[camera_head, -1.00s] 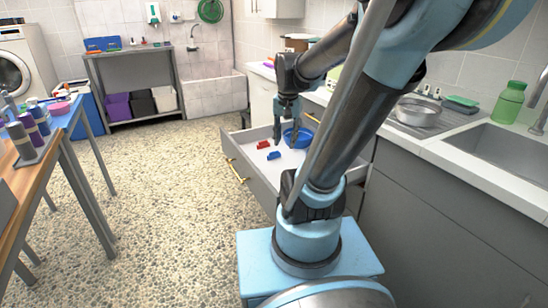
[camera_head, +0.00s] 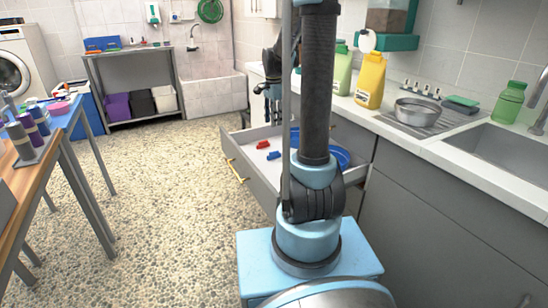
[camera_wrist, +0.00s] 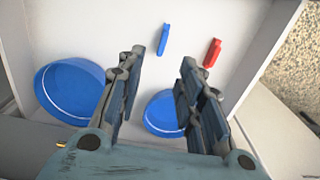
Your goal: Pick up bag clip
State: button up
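Two small clips lie in the open drawer: a red clip (camera_head: 262,144) and a blue clip (camera_head: 273,155). The wrist view shows the blue clip (camera_wrist: 163,40) upper centre and the red clip (camera_wrist: 212,53) to its right. My gripper (camera_head: 268,108) is above the drawer, partly hidden behind my arm in the head view. In the wrist view my gripper (camera_wrist: 162,62) has its fingers spread with nothing between the tips. Both clips appear beyond the fingertips, apart from them.
The drawer (camera_head: 262,182) stands open with raised walls. A large blue bowl (camera_wrist: 72,92) and a smaller blue dish (camera_wrist: 160,114) lie inside it. The counter above holds a yellow container (camera_head: 370,80), a green-white one (camera_head: 341,70) and a metal bowl (camera_head: 417,112). The floor left is clear.

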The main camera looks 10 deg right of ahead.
aim_at(273, 153)
jog(key=f, duration=1.2)
jog(key=w+f, duration=0.1)
jog(key=f, duration=0.5)
jog(key=shift+r, duration=0.1)
grip_shut()
